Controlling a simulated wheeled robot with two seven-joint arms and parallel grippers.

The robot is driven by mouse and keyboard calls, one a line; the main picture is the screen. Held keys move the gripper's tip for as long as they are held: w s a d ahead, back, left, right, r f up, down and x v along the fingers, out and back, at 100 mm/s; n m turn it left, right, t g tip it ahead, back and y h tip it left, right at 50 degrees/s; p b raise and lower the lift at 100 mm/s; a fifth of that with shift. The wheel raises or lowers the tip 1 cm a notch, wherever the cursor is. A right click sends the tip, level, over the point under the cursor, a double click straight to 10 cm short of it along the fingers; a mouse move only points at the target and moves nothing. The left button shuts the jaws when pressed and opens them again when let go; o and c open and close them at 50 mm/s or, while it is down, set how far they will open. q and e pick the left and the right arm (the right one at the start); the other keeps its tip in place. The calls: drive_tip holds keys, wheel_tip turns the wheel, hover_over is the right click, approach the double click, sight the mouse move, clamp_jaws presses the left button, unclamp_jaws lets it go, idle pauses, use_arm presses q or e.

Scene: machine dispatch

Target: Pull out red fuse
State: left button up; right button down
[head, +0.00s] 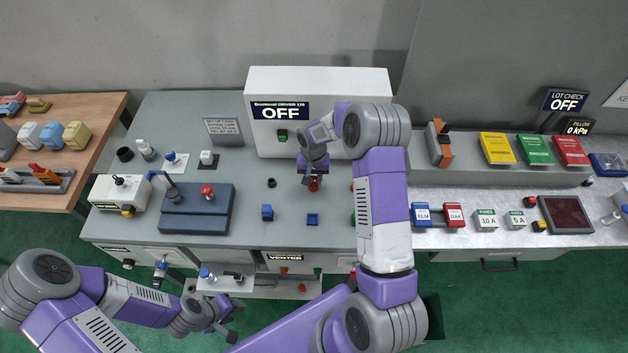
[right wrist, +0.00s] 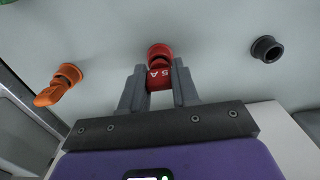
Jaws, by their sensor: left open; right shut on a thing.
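The red fuse (right wrist: 160,77), marked "5 A", is between the fingers of my right gripper (right wrist: 160,92) in the right wrist view. Its far end meets a round red part (right wrist: 160,51) at the grey surface; I cannot tell whether it is still seated there. In the head view a bit of the red fuse (head: 314,184) shows just below my right gripper (head: 312,178), which is shut on it. My left gripper (head: 222,318) is open and empty at the lower left, in front of the bench.
An orange knob (right wrist: 64,84) and an empty dark socket (right wrist: 267,49) flank the fuse. A white box reading OFF (head: 350,85) stands behind. A dark blue box with a red knob (head: 206,191) stands left.

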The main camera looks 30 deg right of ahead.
drive_tip(key=shift+r+p, duration=1.45)
drive_tip(key=shift+r, duration=1.5)
drive_tip(key=shift+r, duration=0.1)
drive_tip(key=shift+r+p, duration=0.75)
drive_tip(key=shift+r, duration=0.45)
